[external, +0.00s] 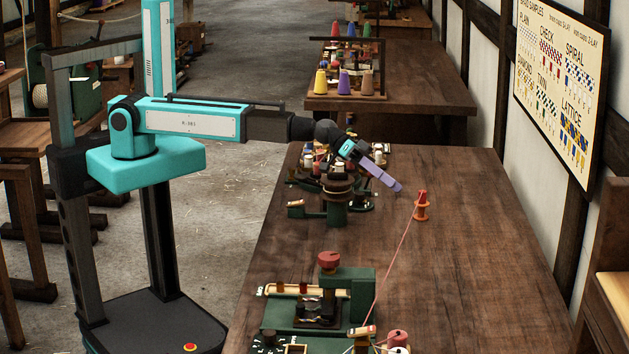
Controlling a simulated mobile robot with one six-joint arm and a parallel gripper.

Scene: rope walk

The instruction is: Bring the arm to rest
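My gripper (398,187) is at the end of my arm, over the long wooden table (480,260), pointing down and to the right. Its lavender fingers look like one bar from this side, so I cannot tell whether they are open or shut. Nothing is visible hanging from it. My arm stretches right from the column across the table's left edge. The gripper's tip is left of and a little higher in the picture than an orange-red spool (422,205); the two look apart.
A green machine with a dark round top (338,190) stands below my wrist. A green machine with a red knob (329,261) stands nearer. A thin red cord (393,258) runs from the spool to the front. A pattern board (560,90) hangs right. The table's right middle is clear.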

